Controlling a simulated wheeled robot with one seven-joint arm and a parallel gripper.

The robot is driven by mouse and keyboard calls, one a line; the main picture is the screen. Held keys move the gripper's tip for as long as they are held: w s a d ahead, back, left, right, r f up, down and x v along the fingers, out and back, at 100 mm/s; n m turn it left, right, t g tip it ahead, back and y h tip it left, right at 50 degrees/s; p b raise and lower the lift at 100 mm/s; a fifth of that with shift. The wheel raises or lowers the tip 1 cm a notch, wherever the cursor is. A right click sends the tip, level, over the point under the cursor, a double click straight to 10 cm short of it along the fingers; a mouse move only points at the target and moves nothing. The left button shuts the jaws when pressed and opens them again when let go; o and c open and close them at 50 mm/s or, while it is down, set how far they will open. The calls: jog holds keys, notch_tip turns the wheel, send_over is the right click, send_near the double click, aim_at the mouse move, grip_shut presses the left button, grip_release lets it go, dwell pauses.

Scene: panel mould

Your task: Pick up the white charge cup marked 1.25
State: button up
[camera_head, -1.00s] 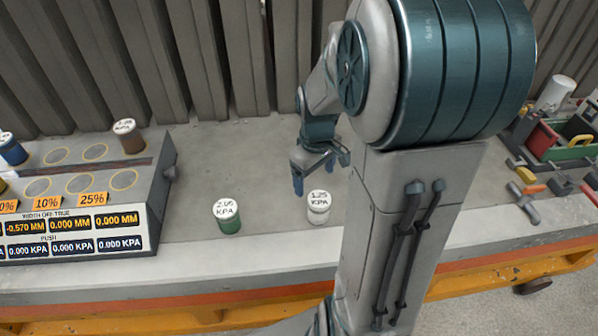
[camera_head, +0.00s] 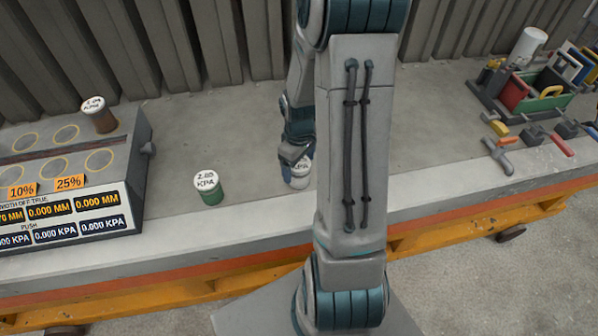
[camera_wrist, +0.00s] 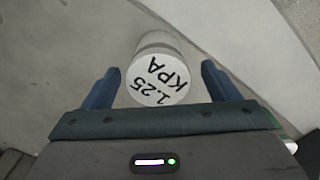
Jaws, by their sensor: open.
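The white charge cup (camera_wrist: 158,80), marked 1.25 KPA on its lid, stands upright on the grey bench. In the wrist view it lies between the two blue fingers of my gripper (camera_wrist: 160,85), with space visible on both sides. My gripper is open. In the head view my gripper (camera_head: 294,158) is at the cup (camera_head: 300,181), hiding much of its upper part. Whether a finger touches the cup cannot be told there.
A green cup (camera_head: 208,188) marked 2.05 KPA stands to the left on the bench. A panel box (camera_head: 75,190) with displays and a brown cup (camera_head: 98,115) is further left. Tools and a toolbox (camera_head: 535,90) lie to the right. The bench's front edge (camera_head: 240,240) is close.

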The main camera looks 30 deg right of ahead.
jog(key=shift+f+p, duration=0.5)
jog(key=shift+f, duration=2)
jog(key=shift+d, duration=0.1)
jog(key=c, duration=1.3)
jog(key=shift+c, duration=0.2)
jog(key=shift+r, duration=0.15)
